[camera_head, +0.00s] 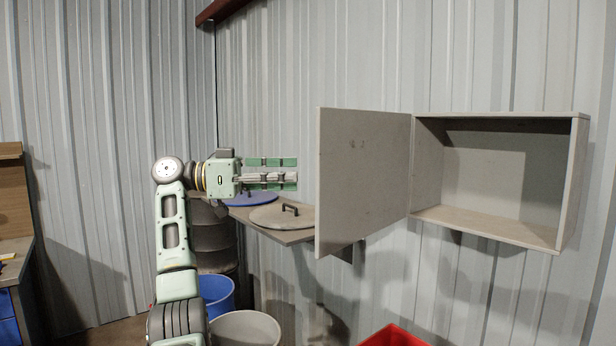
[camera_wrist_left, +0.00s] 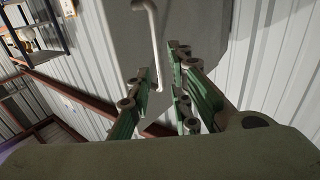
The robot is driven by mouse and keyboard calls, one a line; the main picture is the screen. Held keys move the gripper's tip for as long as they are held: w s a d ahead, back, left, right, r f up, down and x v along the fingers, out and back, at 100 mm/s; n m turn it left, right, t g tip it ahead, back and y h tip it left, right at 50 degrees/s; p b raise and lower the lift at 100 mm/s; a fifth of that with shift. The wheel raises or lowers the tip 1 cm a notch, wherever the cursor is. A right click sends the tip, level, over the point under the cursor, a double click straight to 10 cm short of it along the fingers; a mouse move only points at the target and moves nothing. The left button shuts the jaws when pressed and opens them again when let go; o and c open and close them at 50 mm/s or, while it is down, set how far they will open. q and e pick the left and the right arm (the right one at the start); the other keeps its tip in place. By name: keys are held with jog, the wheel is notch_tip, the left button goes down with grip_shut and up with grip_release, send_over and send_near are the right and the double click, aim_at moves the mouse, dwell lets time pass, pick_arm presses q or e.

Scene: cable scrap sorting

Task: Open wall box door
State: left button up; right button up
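The grey wall box (camera_head: 497,230) hangs on the metal wall at the right, with its inside in view and empty. Its door (camera_head: 362,175) stands wide open, swung out to the left of the box. My left gripper (camera_head: 296,174) is left of the door, fingers pointing right towards the door's outer face, with a small gap in the picture. In the left wrist view the fingers (camera_wrist_left: 160,70) are spread. A pale bar handle (camera_wrist_left: 158,35) on the grey door panel (camera_wrist_left: 205,30) lies ahead, its lower end by the fingertips. I cannot tell whether they touch it. My right gripper is not in view.
Below the door is a shelf (camera_head: 290,237) with a grey lid (camera_head: 275,218) and a blue lid (camera_head: 240,200). A blue bin (camera_head: 218,292), a grey bin (camera_head: 245,330) and a red bin (camera_head: 393,337) stand below. A workbench (camera_head: 15,255) is at far left.

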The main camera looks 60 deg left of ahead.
pick_arm(q)
jog(key=v, duration=0.5)
dwell(0.6)
